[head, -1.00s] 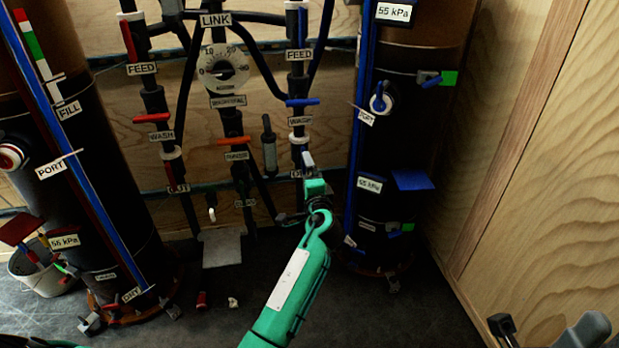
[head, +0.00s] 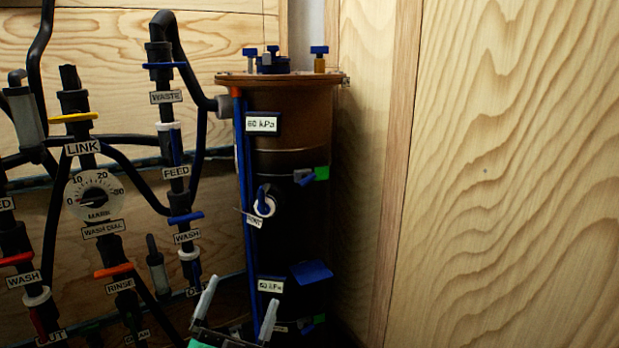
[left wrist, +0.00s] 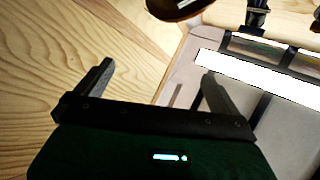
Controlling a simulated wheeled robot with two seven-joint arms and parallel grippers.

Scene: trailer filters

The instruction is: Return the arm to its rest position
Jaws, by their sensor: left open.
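My left gripper (head: 237,312) shows at the bottom of the head view, its two pale fingers spread apart and pointing up. It is in front of the lower part of the dark filter column (head: 285,235). I cannot tell how far it is from the column. In the left wrist view, the fingers of this gripper (left wrist: 152,86) are also apart, with nothing between them. The rest of my left arm is hidden below the head view. My right gripper is in neither view.
The column carries a 60 kPa label (head: 262,124), a blue port handle (head: 263,203) and a blue flap (head: 311,273). Pipes with valves and a dial (head: 95,195) stand to its left. A bare wooden wall (head: 510,170) fills the right.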

